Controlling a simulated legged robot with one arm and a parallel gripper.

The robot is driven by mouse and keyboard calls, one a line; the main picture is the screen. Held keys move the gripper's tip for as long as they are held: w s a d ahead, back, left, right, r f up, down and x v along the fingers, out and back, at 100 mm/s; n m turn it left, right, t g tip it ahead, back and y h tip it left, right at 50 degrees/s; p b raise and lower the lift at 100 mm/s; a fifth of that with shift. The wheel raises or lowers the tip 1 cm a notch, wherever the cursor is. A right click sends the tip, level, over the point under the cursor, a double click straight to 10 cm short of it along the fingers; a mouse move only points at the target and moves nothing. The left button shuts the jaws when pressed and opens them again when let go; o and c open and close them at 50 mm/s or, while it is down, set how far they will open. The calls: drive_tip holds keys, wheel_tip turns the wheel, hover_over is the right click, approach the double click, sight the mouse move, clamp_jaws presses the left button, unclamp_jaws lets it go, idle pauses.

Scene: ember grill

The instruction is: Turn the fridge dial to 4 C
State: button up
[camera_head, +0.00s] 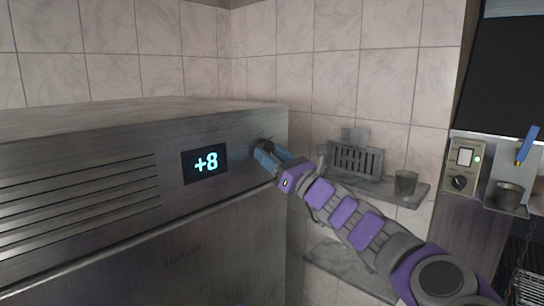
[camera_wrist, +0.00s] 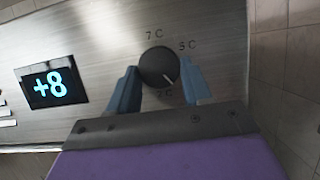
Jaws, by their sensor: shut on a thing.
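The fridge dial (camera_wrist: 157,64) is a dark round knob on the brushed steel front, with labels 7 C, 5 C and 2 C around it. Its white pointer line aims to the lower right in the wrist view, between the 5 C and 2 C labels. In the head view the dial (camera_head: 264,142) is mostly hidden behind the fingers. My gripper (camera_head: 267,155) is shut on the dial; its blue fingers (camera_wrist: 158,74) lie on either side of it.
Vent slots (camera_head: 75,195) lie left of the display. A marble shelf (camera_head: 400,190) right of the fridge holds a slotted rack (camera_head: 355,162) and a cup (camera_head: 405,182). A control box with a knob (camera_head: 463,165) is at the far right.

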drive_tip(key=shift+c, duration=1.4)
drive_tip(key=n, duration=0.1)
drive_tip(key=n+g+y+p, duration=0.1)
drive_tip(key=n, duration=0.1)
drive_tip(key=n+g, duration=0.1)
drive_tip(key=n, duration=0.1)
drive_tip(key=shift+w+d+p, duration=0.25)
drive_tip(key=shift+w+p, duration=0.05)
drive_tip(key=shift+r+n+g+y, duration=0.1)
drive_tip(key=shift+n+g+y, duration=0.4)
drive_tip(key=shift+n+g, duration=0.65)
drive_tip(key=shift+n+t, duration=0.25)
drive_tip(key=o, duration=1)
drive_tip(key=shift+o, duration=0.2)
drive_tip(key=shift+s, duration=0.1)
drive_tip(key=b+v, duration=0.2)
drive_tip(key=v, duration=1.5)
drive_tip(key=shift+d, duration=0.2)
